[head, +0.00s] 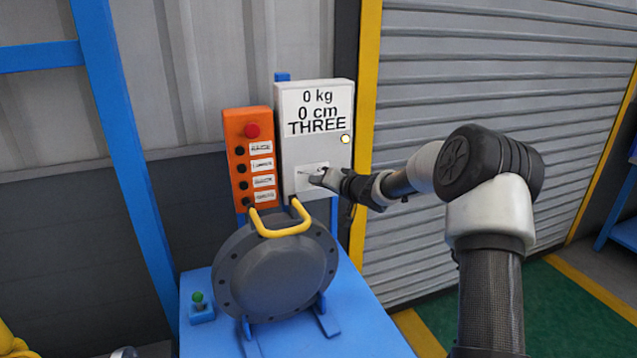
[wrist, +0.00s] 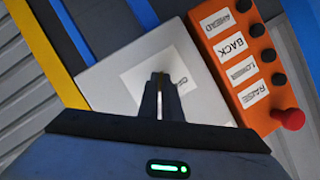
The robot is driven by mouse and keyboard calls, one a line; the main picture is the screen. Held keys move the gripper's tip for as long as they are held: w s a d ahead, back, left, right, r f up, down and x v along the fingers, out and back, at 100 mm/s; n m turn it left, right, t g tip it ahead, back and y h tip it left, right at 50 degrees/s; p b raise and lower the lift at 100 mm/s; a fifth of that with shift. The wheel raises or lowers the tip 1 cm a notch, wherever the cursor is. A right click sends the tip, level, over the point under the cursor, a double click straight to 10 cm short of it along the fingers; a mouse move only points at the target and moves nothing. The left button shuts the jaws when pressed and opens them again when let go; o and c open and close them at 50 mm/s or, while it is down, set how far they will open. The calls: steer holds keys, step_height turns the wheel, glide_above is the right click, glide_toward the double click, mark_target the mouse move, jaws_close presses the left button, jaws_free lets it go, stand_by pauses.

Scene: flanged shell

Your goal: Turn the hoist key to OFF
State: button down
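A light grey control box (head: 340,155) stands at the back of the blue stand, with a display reading 0 kg, 0 cm, THREE. A white key plate (head: 304,172) sits on its lower front; it also shows in the wrist view (wrist: 142,76). My gripper (head: 318,179) reaches in from the right to this plate. In the wrist view its fingers (wrist: 160,82) are nearly together over the plate, with a thin pale strip between them. The hoist key is mostly hidden by the fingers, and its angle cannot be read. A small mark on the plate is unreadable.
An orange button box (head: 251,160) with a red button stands just left; the wrist view shows its labels (wrist: 237,48). A grey flanged shell (head: 275,270) with a yellow handle (head: 282,229) sits below and in front. A green-topped knob (head: 199,302) is at left.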

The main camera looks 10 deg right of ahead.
steer(key=n+h+b, duration=0.2)
steer(key=n+b, duration=0.1)
steer(key=b, duration=0.5)
steer(key=n+h+b, duration=0.2)
steer(key=n+b, duration=0.1)
steer(key=b, duration=0.5)
steer(key=a+n+t+h+b, duration=0.1)
steer(key=n+h+b, duration=0.2)
steer(key=b, duration=0.5)
steer(key=shift+n, duration=0.6)
steer(key=shift+r, duration=0.15)
steer(key=c, duration=2)
jaws_free()
steer(key=shift+f, duration=0.2)
step_height(320, 180, up, 10)
steer(key=p, duration=0.5)
